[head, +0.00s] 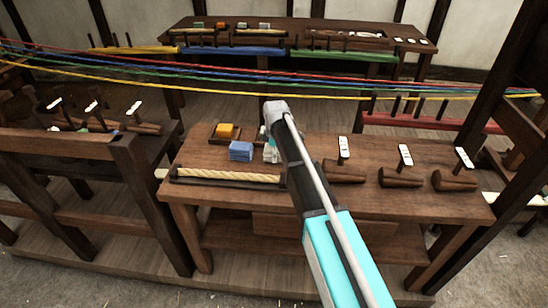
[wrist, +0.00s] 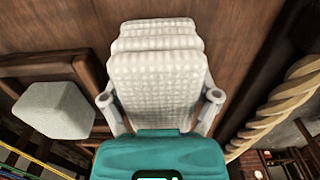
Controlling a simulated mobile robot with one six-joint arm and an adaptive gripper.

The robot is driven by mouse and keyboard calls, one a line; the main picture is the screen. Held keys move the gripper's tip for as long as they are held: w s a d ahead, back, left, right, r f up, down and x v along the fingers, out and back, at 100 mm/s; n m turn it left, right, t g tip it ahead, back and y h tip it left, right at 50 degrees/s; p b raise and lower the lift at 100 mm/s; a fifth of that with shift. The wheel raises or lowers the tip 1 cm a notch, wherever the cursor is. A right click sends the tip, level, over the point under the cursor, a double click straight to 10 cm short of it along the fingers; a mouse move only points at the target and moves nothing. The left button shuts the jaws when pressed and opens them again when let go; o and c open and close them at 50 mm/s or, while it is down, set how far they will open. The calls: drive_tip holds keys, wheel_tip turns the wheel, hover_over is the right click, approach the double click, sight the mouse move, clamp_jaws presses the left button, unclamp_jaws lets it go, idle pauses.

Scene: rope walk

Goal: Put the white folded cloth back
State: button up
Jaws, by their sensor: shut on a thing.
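The white folded cloth (wrist: 158,80) is held between the two fingers of my gripper (wrist: 160,98) in the wrist view. Its layered, textured folds show between and beyond the fingertips. In the head view my gripper (head: 270,148) is over the left part of the near wooden bench (head: 300,203), just right of a blue folded cloth (head: 240,151). The white cloth is mostly hidden there by my gripper and arm. I cannot tell whether it touches the bench top.
A pale block (wrist: 55,108) lies in a dark wooden tray in the wrist view. A thick rope (head: 228,176) lies along the front edge. Wooden mallets (head: 400,178) with white tags occupy the right. Coloured strands (head: 330,85) stretch behind.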

drive_tip(key=shift+f, duration=0.1)
idle(0.3)
drive_tip(key=o, duration=0.8)
wheel_tip(320, 180, up, 12)
drive_tip(key=p, duration=1.2)
idle(0.7)
